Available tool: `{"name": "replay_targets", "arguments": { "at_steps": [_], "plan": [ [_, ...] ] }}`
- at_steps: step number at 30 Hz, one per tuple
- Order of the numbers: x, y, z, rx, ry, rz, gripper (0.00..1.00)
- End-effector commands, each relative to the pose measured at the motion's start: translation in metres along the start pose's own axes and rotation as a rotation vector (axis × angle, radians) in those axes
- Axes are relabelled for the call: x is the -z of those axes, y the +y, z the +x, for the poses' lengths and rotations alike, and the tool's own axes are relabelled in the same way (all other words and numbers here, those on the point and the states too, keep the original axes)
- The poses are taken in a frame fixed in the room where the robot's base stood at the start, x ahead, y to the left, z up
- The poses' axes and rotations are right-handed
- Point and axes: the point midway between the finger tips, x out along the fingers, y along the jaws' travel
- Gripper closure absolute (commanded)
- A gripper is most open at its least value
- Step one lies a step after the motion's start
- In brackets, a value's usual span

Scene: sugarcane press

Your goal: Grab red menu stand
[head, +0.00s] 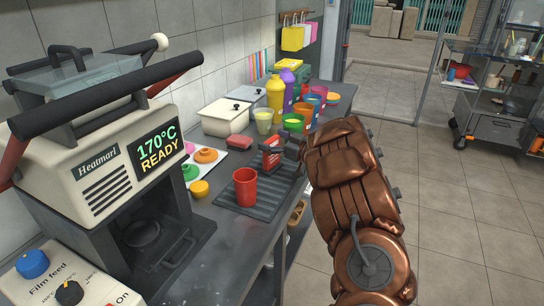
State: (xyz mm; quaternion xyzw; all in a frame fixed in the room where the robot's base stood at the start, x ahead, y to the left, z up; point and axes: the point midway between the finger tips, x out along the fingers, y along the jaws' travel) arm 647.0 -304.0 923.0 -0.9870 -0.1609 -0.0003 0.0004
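The red menu stand (271,158) is a small upright red piece with pale markings. It stands at the back edge of the dark ribbed mat on the counter, behind a red cup (245,188). My gripper (283,147) reaches in from the right, at the end of my copper-coloured arm. Its dark fingers are right at the stand's upper right side and overlap it in the picture. I cannot tell whether they touch the stand or whether they are open or closed.
The dark ribbed mat (262,204) lies on the counter. A cream pot (225,117), a yellow bottle (275,99), a purple bottle (288,92) and several coloured cups stand behind. A large sealing machine (105,150) fills the left. Open floor lies right of the counter.

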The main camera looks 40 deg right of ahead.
Motion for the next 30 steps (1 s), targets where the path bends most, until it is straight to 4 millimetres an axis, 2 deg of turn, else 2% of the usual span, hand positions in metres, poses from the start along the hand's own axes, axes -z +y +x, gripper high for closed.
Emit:
{"name": "replay_targets", "arguments": {
  "at_steps": [2, 23, 30],
  "plan": [
    [0.0000, 0.0001, -0.0001, 0.000, 0.000, 0.000, 0.07],
    [-0.0001, 0.0003, -0.0005, -0.001, -0.001, -0.001, 0.80],
    [0.0011, 0.0003, -0.0005, -0.001, 0.000, -0.001, 0.81]
  ]
}}
